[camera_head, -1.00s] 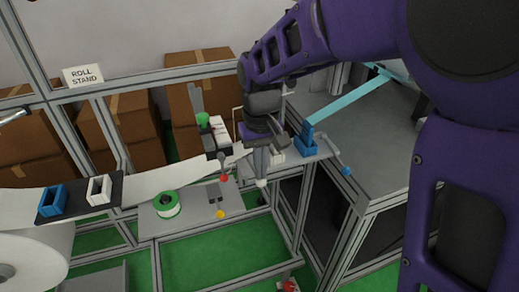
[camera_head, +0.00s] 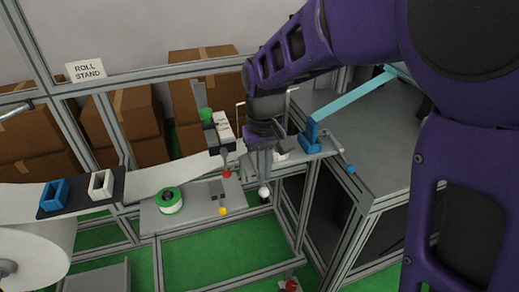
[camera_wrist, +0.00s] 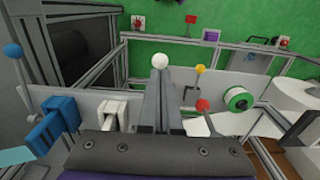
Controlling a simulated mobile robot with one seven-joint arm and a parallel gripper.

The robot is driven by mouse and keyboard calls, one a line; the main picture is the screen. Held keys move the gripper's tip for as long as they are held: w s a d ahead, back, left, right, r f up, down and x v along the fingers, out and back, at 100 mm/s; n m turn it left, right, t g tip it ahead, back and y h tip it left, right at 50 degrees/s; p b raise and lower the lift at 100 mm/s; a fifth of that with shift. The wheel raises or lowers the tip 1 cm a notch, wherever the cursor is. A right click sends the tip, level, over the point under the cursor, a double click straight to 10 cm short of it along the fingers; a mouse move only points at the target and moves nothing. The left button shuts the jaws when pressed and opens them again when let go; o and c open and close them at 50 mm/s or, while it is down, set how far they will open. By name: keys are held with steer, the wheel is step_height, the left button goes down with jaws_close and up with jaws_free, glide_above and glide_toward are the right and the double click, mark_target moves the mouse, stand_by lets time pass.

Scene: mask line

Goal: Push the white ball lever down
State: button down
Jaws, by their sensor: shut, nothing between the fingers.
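The white ball lever (camera_head: 264,192) hangs just below my gripper in the head view. In the wrist view its white ball (camera_wrist: 160,61) shows at the far end of the fingers. My gripper (camera_head: 262,178) is shut and empty, pointing down. Its fingertips (camera_wrist: 168,80) are right at the ball and seem to press on it from above, though exact contact is hard to tell. The lever's arm is mostly hidden behind the fingers.
Red (camera_head: 227,174), yellow (camera_head: 222,211) and blue (camera_head: 350,169) ball levers stand nearby. A blue clamp block (camera_head: 310,143) is close on the right. A white web (camera_head: 165,177) runs behind.

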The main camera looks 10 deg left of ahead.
step_height(320, 180, up, 7)
steer(key=p, duration=0.5)
stand_by(0.3)
